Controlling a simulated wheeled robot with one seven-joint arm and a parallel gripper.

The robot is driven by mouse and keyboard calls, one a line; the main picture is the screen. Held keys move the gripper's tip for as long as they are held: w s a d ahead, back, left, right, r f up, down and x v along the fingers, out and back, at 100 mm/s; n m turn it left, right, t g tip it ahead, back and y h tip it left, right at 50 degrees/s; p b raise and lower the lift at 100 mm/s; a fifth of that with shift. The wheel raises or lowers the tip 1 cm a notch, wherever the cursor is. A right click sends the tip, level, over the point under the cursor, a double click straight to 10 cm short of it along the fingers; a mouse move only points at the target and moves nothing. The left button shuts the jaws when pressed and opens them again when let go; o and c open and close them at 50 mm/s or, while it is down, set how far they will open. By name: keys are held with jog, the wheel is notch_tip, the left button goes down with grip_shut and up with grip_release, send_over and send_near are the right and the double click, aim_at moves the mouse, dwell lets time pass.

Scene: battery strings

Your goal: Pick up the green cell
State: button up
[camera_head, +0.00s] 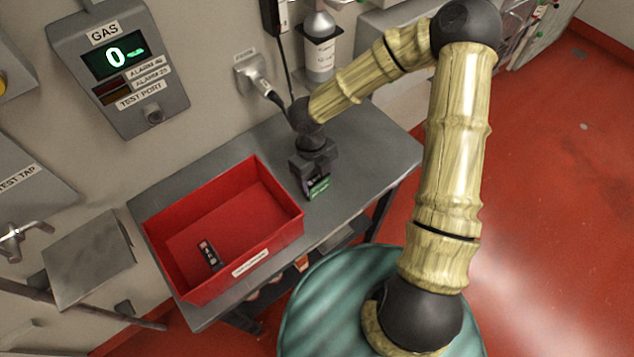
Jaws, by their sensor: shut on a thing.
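The green cell (319,188) shows as a small dark block with a green face, at the jaws of my gripper (316,186). My gripper points down over the grey bench, just right of the red tray, and is shut on the cell. The jaws hide much of the cell. I cannot tell whether the cell touches the bench top or hangs a little above it.
A red tray (291,226) stands on the grey bench (374,150) and holds one dark cell (209,255). The bench right of my gripper is clear. A gas panel (118,65), a bottle (319,45) and a cabled socket (252,75) are on the wall behind.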

aim_at(317, 178)
notch_tip(317, 178, up, 10)
jog(key=shift+r, duration=0.1)
dwell(0.4)
